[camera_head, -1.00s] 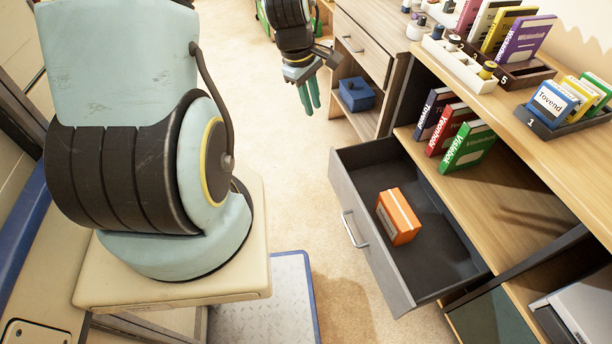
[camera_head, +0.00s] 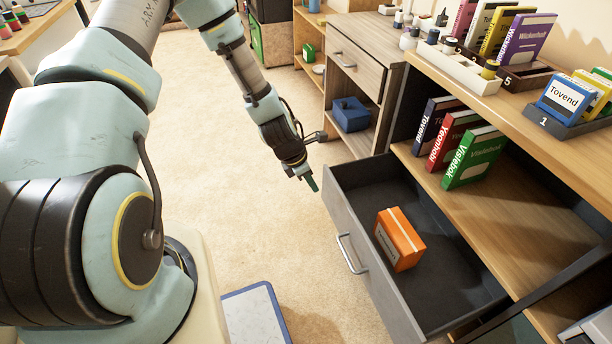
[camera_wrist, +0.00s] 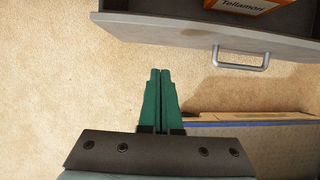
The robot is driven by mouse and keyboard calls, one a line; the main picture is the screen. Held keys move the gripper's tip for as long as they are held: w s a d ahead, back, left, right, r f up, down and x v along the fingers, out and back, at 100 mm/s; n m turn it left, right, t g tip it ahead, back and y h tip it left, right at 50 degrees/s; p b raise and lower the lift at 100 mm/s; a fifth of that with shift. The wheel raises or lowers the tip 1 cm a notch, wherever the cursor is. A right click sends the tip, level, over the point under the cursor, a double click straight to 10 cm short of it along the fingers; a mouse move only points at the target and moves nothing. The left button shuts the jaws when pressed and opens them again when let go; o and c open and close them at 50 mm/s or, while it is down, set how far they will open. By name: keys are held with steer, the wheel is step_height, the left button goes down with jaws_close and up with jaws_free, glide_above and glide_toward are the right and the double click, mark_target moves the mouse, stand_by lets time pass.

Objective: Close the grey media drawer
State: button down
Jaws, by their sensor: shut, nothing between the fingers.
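The grey media drawer (camera_head: 368,262) is pulled out from the desk, with an orange box (camera_head: 399,239) lying inside. Its metal bar handle (camera_head: 350,254) is on the front face. In the wrist view the drawer front (camera_wrist: 205,38) crosses the top, with the handle (camera_wrist: 241,58) to the upper right. My gripper (camera_head: 313,184) is shut and empty, a little outside the drawer front's far end and apart from it. Its green fingers (camera_wrist: 160,74) point toward the drawer front in the wrist view, left of the handle, with carpet showing between.
Books (camera_head: 470,157) stand on the shelf above the drawer. A wooden cabinet (camera_head: 357,62) with a blue box (camera_head: 350,114) is beyond my gripper. My base edge lies near the drawer.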

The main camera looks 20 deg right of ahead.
mark_target(335, 194)
steer(key=shift+s+d+f, duration=0.1)
steer(key=shift+d+f, duration=0.25)
steer(key=shift+d, duration=0.5)
steer(key=shift+d+f, duration=0.3)
steer(key=shift+d, duration=0.5)
steer(key=shift+s+d+f, duration=0.1)
steer(key=shift+d+f, duration=0.25)
steer(key=shift+d, duration=0.5)
steer(key=shift+d, duration=0.1)
